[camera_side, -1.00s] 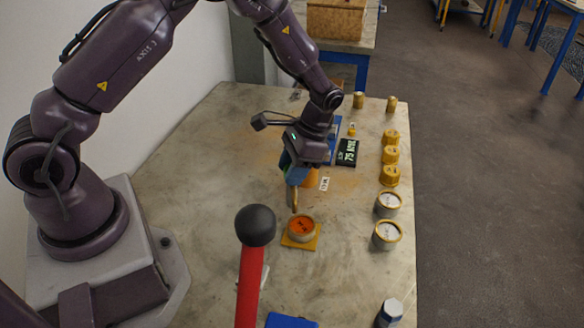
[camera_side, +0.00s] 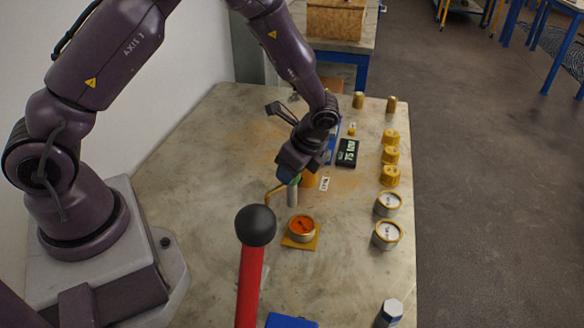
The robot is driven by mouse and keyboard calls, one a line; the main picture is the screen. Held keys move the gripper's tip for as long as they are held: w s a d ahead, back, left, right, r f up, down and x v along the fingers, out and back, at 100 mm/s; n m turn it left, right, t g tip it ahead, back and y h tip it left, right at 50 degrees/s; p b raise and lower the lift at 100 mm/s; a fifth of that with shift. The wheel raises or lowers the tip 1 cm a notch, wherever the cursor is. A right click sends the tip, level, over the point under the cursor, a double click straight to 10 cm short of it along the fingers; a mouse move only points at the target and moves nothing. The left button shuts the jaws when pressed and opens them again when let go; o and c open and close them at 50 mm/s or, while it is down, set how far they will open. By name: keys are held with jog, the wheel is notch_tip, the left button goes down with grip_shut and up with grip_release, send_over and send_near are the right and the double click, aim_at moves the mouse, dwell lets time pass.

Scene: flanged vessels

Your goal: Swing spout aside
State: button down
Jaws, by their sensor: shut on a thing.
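The spout (camera_side: 274,192) is a thin brass-coloured bent tube. It sticks out to the left from under my gripper (camera_side: 293,184), with its outer end turned down over bare bench. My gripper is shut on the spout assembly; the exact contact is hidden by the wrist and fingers. An orange vessel body (camera_side: 311,181) shows partly behind the gripper. A round cup with orange contents (camera_side: 302,227) stands on a small yellow-orange plate in front of the spout, and the spout's end is left of and behind it.
A red lever with a black ball (camera_side: 256,226) rises in the foreground. Yellow caps (camera_side: 390,155) and white-topped round pots (camera_side: 387,235) line the right edge. A dark display (camera_side: 347,152) stands behind the gripper.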

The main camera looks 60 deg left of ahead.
jog(key=m+t, duration=0.1)
jog(key=m, duration=0.3)
jog(key=shift+r+m+t, duration=0.1)
jog(key=shift+m+t, duration=0.3)
dwell(0.4)
jog(key=c, duration=0.7)
grip_release()
jog(key=v, duration=1.3)
jog(key=shift+d, duration=0.15)
